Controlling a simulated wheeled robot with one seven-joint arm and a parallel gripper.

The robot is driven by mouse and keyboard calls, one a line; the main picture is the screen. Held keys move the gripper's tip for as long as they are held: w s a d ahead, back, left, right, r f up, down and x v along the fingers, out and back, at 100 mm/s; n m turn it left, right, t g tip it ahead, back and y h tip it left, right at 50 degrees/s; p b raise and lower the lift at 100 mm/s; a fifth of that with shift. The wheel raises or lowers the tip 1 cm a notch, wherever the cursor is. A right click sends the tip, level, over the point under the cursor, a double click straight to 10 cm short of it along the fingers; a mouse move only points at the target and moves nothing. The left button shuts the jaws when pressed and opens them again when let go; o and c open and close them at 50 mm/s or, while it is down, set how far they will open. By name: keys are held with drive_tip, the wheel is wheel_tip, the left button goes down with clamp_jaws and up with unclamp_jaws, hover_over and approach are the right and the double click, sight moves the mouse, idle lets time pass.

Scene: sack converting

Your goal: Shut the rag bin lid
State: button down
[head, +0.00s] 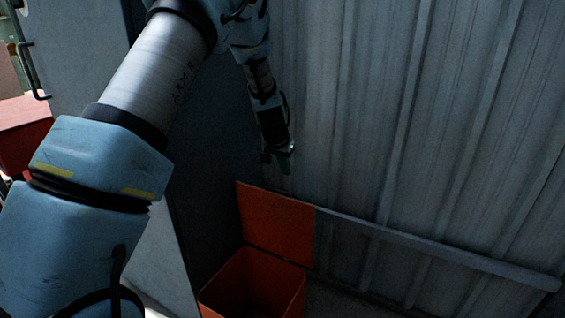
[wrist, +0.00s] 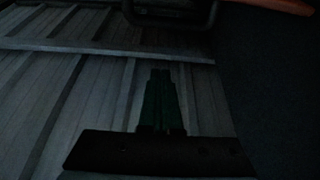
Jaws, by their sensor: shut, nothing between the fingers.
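The rag bin (head: 290,290) is an orange-red box at the bottom middle of the head view, with a dark open top. Its lid (head: 275,222) is the same colour and stands raised, close to upright, at the bin's back edge by the corrugated wall. My gripper (head: 281,158) hangs above and behind the lid's top edge, close to the wall, and is apart from the lid. In the wrist view my gripper's fingers (wrist: 161,75) are together and empty. An orange edge (wrist: 285,5) shows at the top right there; I cannot tell which part it is.
A corrugated metal wall (head: 440,130) with a horizontal rail (head: 440,247) fills the right side. A dark grey panel or cabinet (head: 195,190) stands close on the bin's left. A red object (head: 22,130) is at the far left. Floor shows right of the bin.

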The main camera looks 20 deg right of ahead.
drive_tip(key=shift+s+a+f+p, duration=0.2)
drive_tip(key=shift+a+f, duration=0.1)
drive_tip(key=shift+f, duration=0.5)
drive_tip(key=shift+s+a+f+p, duration=0.1)
drive_tip(key=shift+s+a+f, duration=0.15)
drive_tip(key=shift+f, duration=0.55)
drive_tip(key=shift+s+a+f+p, duration=0.1)
drive_tip(key=shift+s+a+f, duration=0.15)
drive_tip(key=shift+f, duration=0.55)
drive_tip(key=shift+a, duration=0.15)
